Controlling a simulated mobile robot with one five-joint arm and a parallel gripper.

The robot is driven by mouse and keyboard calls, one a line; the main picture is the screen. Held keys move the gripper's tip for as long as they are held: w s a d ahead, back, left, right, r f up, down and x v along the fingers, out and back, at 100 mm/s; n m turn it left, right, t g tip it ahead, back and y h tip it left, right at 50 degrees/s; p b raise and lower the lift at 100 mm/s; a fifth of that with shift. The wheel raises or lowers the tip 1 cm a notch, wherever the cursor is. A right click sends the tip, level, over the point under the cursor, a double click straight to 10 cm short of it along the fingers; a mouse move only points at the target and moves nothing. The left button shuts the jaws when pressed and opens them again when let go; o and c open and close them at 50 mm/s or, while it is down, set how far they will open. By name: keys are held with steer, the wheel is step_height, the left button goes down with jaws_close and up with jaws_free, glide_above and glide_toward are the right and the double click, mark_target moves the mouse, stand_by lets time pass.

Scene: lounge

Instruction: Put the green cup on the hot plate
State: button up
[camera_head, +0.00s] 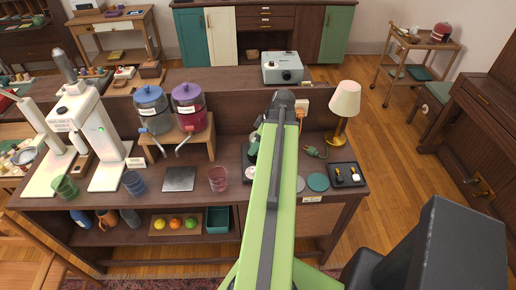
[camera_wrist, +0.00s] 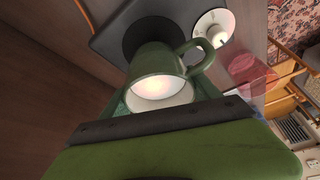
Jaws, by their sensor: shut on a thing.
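The green cup (camera_wrist: 155,60), an opaque mug with a handle at its right, is held by my gripper (camera_wrist: 160,104) in the wrist view. Its open mouth faces the camera. Behind it is a dark plate (camera_wrist: 108,40) with a black round disc, which looks like the hot plate. The cup overlaps the disc; I cannot tell whether they touch. A white round part (camera_wrist: 213,28) is beside the disc. In the head view, my green arm hides most of this spot and my gripper's fingers; a bit of dark green (camera_head: 253,149) shows at the arm's left edge.
A clear red tumbler (camera_head: 218,179), a grey square plate (camera_head: 180,179) and a blue tumbler (camera_head: 134,183) stand left of my arm. Two drink dispensers (camera_head: 188,108) are behind them. A lamp (camera_head: 345,100) and a black tray (camera_head: 347,183) are at the right.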

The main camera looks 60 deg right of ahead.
step_height(320, 180, down, 2)
steer(key=shift+f+b, duration=0.1)
steer(key=shift+b, duration=0.35)
steer(key=shift+r, duration=0.2)
steer(key=shift+f, duration=0.15)
steer(key=o, duration=2)
steer(key=p+v, duration=1.1)
steer(key=v, duration=0.1)
